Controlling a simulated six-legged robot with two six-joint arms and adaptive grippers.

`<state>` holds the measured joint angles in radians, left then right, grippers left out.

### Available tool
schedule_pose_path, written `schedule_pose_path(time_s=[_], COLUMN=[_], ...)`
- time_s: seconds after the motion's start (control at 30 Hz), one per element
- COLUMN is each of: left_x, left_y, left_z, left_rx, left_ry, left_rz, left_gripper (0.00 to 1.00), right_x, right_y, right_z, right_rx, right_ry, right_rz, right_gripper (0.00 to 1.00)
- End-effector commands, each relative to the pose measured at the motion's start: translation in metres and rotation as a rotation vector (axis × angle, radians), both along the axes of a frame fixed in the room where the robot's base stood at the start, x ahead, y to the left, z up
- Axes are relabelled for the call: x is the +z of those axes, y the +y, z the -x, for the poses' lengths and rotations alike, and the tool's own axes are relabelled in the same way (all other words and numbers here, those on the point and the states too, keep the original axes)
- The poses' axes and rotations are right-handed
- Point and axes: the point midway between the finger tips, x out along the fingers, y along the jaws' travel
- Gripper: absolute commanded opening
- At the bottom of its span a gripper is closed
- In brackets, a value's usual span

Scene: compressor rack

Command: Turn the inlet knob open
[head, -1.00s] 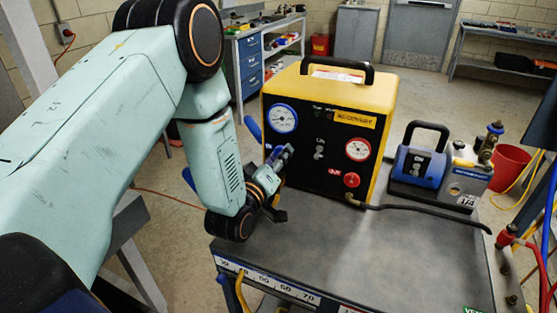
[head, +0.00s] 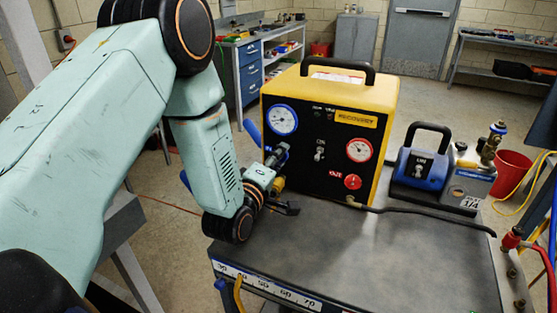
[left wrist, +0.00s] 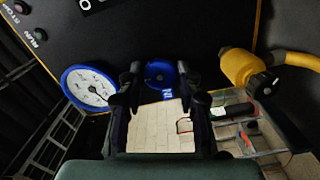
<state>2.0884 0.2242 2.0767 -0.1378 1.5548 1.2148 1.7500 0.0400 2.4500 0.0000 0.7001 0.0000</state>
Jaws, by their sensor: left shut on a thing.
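The yellow and black recovery unit (head: 325,150) stands on the grey cart top. In the left wrist view, the round blue inlet knob (left wrist: 160,73) sits on its black front, with an "IN" label just below it. My left gripper (head: 280,154) is at the lower left of that front. In the left wrist view my left gripper (left wrist: 160,78) has a finger on each side of the knob and is shut on it. In the head view the gripper hides the knob. My right gripper is not in view.
A blue-rimmed gauge (head: 282,120) is above my gripper. A yellow hose fitting (left wrist: 238,66) is close beside it. A red outlet knob (head: 352,182) and black hose (head: 425,211) are to the right. A blue pump (head: 421,166) stands further right. The cart's front top (head: 350,255) is clear.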

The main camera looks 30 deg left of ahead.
Motion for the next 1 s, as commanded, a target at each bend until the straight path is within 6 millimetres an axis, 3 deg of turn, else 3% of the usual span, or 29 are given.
schedule_pose_path(time_s=[0.4, 0.43, 0.7, 1.0], left_x=[0.0014, 0.0014, 0.0007, 0.0000], left_y=[0.0011, 0.0011, 0.0006, 0.0001], left_z=[-0.0004, -0.0004, -0.0002, 0.0010], left_rx=[0.003, 0.003, 0.002, 0.001], left_ry=[-0.004, -0.004, -0.002, 0.000], left_rz=[0.008, 0.007, 0.007, 0.006], left_gripper=[0.03, 0.35, 0.58, 0.58], right_x=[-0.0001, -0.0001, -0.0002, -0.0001], right_y=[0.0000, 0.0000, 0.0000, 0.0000], right_z=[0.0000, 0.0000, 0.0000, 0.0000], right_rx=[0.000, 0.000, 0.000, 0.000], right_ry=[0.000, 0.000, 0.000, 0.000], right_rz=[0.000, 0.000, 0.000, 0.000], right_gripper=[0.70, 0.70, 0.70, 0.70])
